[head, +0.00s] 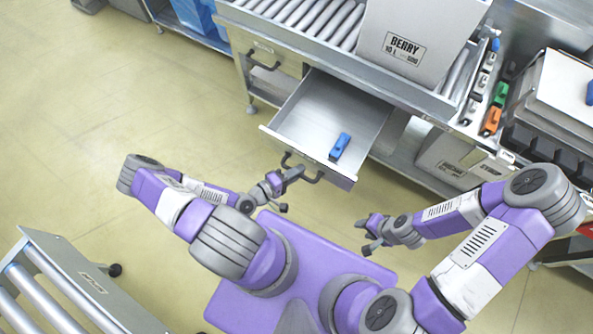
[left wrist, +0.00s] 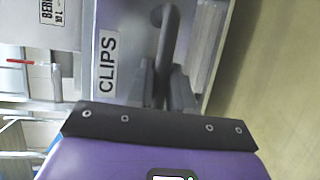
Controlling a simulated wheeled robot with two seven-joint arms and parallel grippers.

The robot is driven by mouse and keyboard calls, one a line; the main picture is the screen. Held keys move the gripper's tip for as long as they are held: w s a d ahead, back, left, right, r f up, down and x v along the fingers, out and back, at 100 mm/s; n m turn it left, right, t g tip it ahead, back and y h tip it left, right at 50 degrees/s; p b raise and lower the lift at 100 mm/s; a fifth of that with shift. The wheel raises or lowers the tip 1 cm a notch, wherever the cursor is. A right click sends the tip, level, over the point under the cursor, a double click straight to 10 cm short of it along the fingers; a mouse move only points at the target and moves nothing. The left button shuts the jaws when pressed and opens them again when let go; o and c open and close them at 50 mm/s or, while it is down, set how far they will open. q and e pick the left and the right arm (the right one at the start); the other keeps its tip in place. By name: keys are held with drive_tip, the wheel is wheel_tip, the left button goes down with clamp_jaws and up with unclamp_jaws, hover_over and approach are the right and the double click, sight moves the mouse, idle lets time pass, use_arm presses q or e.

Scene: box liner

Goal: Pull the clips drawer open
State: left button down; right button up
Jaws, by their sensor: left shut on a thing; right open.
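The clips drawer (head: 335,108) is pulled out from under the roller bench, and a blue clip (head: 340,146) lies inside it. Its front carries a CLIPS label (left wrist: 108,62) in the left wrist view. My left gripper (head: 289,189) is at the drawer's dark bar handle (head: 315,180). In the left wrist view my left fingers (left wrist: 162,88) are shut around the handle bar (left wrist: 166,40). My right gripper (head: 365,235) is open and empty, in front of the drawer and to its right.
A grey BERRY box (head: 415,45) stands on the roller conveyor (head: 310,14) above. A closed drawer (head: 268,52) is to the left. A LYER box (head: 455,160) sits below right. Another roller stand (head: 85,285) is at lower left. The left floor is clear.

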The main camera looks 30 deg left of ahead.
use_arm(q)
drive_tip(key=c, duration=1.1)
unclamp_jaws()
drive_tip(key=v, duration=0.7)
drive_tip(key=shift+s+p, duration=0.3)
drive_tip(key=shift+p, duration=0.15)
